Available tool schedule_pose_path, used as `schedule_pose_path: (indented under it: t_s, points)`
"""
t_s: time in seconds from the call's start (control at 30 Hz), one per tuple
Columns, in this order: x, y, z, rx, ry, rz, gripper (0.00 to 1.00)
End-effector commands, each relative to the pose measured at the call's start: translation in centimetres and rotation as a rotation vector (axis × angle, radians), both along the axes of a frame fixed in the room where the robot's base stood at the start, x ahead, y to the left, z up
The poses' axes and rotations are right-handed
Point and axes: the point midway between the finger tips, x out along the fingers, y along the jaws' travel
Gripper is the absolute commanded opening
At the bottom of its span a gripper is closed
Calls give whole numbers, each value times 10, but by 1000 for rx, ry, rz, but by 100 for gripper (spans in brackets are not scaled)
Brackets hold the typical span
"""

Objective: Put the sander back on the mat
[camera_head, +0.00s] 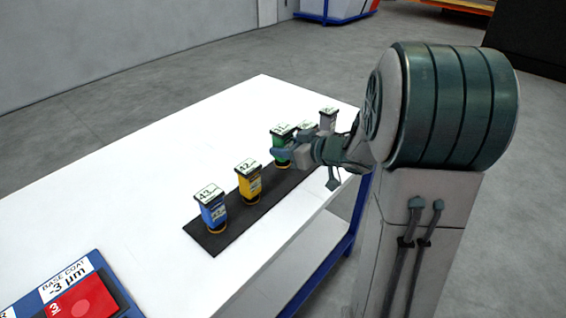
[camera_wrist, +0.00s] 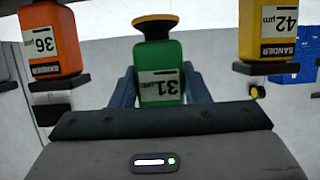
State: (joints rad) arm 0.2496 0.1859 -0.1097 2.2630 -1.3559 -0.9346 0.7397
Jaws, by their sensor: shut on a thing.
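The green sander marked 31 (camera_head: 281,150) is between the fingers of my gripper (camera_head: 292,152), over the black mat (camera_head: 214,241) on the white table. In the wrist view it is centred with a finger on each side (camera_wrist: 161,88), its black and yellow disc pointing to the top of the picture. My gripper is shut on it. I cannot tell whether its base touches the mat. A yellow sander marked 42 (camera_head: 249,184) and a blue one marked 43 (camera_head: 211,211) stand upright on the mat at the near end.
An orange sander marked 36 (camera_wrist: 50,42) is left of the green one in the wrist view. A grey sander (camera_head: 328,119) is at the mat's far end. A blue and red base coat panel (camera_head: 82,296) lies at the front left. The table's left side is clear.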

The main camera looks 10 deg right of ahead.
Motion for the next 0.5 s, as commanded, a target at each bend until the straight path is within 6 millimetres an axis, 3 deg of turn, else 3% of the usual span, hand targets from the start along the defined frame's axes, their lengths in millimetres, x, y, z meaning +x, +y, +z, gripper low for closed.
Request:
schedule_pose_path:
  t_s: [0.13, 0.37, 0.5]
  points:
    - [9, 6, -7, 1, 0, 0, 22]
    - [10, 5, -40, 2, 2, -4, 22]
    - [10, 5, -47, 0, -1, -3, 22]
